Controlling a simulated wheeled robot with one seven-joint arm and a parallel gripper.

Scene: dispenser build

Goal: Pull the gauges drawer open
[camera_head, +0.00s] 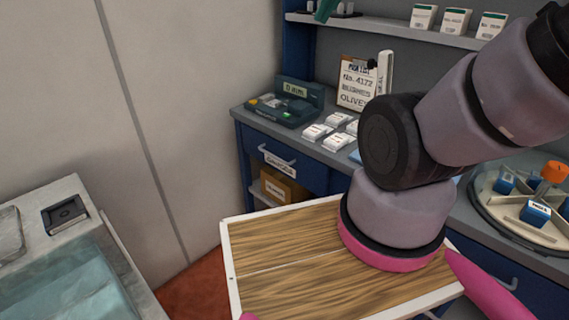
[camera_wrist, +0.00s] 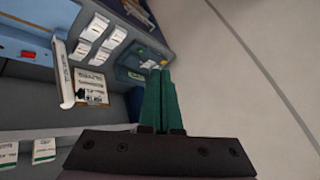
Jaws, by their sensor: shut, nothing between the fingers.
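A blue drawer (camera_head: 302,172) with a pale bar handle (camera_head: 277,155) is in the front of the blue counter in the head view. It looks shut. A white label (camera_head: 279,164) is below the handle, its print too small to read surely. My gripper (camera_wrist: 160,70) shows in the wrist view with its two green fingers together and nothing between them. The fingers point towards the green tray on the counter, apart from the drawer. In the head view a green piece at the top edge looks like my fingertips, well above the drawer.
On the counter are a green tray (camera_head: 284,111), several white packets (camera_head: 337,119) and a pick-list board (camera_head: 356,84). A brown box (camera_head: 282,187) sits below the drawer. A round divided tray (camera_head: 512,225) is at the right. A shelf (camera_head: 380,27) with small boxes hangs above.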

